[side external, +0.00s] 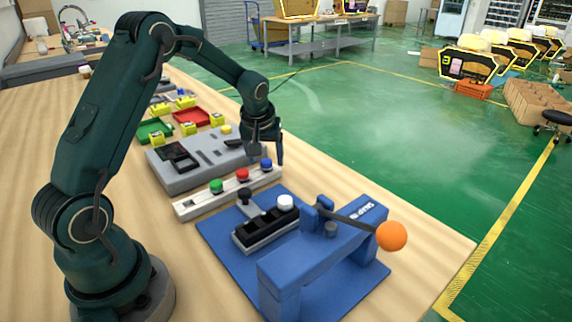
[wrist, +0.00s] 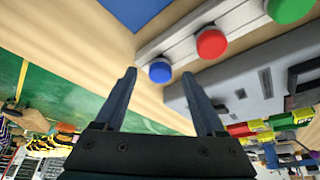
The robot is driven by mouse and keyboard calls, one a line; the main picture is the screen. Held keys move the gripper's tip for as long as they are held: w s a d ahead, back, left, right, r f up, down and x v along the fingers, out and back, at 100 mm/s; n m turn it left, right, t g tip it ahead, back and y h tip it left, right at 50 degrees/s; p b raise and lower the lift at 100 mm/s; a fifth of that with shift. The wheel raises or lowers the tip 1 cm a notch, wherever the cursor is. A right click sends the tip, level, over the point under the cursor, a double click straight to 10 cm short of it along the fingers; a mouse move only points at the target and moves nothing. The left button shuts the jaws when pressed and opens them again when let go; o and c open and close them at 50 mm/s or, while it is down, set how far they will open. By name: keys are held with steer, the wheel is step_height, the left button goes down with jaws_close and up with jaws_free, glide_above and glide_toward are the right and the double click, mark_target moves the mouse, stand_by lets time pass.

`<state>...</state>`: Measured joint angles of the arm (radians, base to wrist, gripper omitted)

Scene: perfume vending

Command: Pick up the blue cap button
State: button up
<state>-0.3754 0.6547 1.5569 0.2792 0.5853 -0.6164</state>
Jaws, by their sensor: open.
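The blue cap button (side external: 266,163) stands at the right end of a white strip (side external: 190,209), beside a red cap button (side external: 242,174) and a green cap button (side external: 216,186). In the wrist view the blue cap button (wrist: 160,71) lies ahead of and between the fingertips. My gripper (side external: 268,158) is close above the blue end of the strip, pointing down. In the wrist view my gripper (wrist: 160,76) has its two fingers apart with nothing held between them. I cannot tell whether a finger touches the button.
A grey fixture (side external: 195,165) lies behind the strip. A blue press stand (side external: 320,255) with an orange ball lever (side external: 391,236) and a black holder with a white cap (side external: 285,202) stand in front. Green (side external: 153,131) and red (side external: 190,118) trays lie farther back. The table's right front is clear.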

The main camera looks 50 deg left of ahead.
steer(key=shift+w+a+f, duration=0.1)
steer(key=shift+f, duration=0.25)
jaws_close()
steer(key=shift+r, duration=0.15)
